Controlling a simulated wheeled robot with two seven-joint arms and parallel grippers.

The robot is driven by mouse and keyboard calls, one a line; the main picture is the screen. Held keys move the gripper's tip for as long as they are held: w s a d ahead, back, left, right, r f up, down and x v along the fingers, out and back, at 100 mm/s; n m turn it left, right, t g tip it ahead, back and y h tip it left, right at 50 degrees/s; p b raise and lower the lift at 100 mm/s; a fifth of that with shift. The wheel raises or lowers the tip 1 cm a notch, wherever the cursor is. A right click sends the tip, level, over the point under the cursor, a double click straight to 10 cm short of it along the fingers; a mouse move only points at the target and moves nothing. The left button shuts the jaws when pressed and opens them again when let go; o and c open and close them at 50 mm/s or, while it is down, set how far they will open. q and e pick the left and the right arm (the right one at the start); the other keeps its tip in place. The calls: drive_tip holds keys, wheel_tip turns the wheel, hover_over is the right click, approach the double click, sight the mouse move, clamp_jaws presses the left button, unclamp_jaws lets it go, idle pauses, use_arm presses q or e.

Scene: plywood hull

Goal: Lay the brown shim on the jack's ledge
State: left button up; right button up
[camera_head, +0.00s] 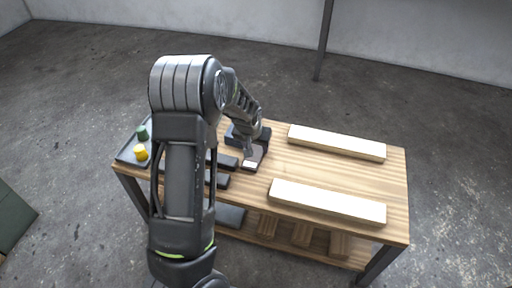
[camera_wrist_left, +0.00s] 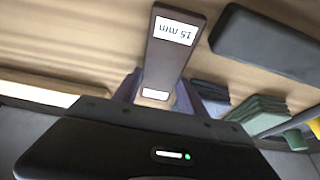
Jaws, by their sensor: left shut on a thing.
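The brown shim (camera_wrist_left: 166,55) carries a white label reading "15 mm". My left gripper (camera_wrist_left: 156,92) is shut on it near one end, with the bluish fingers at its two sides. The labelled end points away from my gripper over the wood. In the head view, the shim (camera_head: 260,153) shows below my left gripper (camera_head: 250,146), over the left part of the workbench. I cannot tell whether it touches the top. I cannot clearly pick out the jack or its ledge; my left arm hides part of the bench. My right gripper is not in view.
Two pale beams (camera_head: 335,143) (camera_head: 327,201) lie on the workbench (camera_head: 390,180) to the right, with clear wood between them. Dark blocks (camera_head: 222,160) lie beside my left arm. A tray (camera_head: 125,155) with a green cylinder (camera_head: 143,132) and a yellow cylinder (camera_head: 140,152) is at the left end.

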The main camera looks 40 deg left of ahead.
sight(253, 159)
use_arm(q)
drive_tip(key=o, duration=1.1)
drive_tip(key=shift+f, duration=0.1)
drive_tip(key=shift+r, duration=0.45)
drive_tip(key=p+v, duration=0.4)
drive_tip(key=v, duration=0.7)
drive_tip(key=shift+r, duration=0.2)
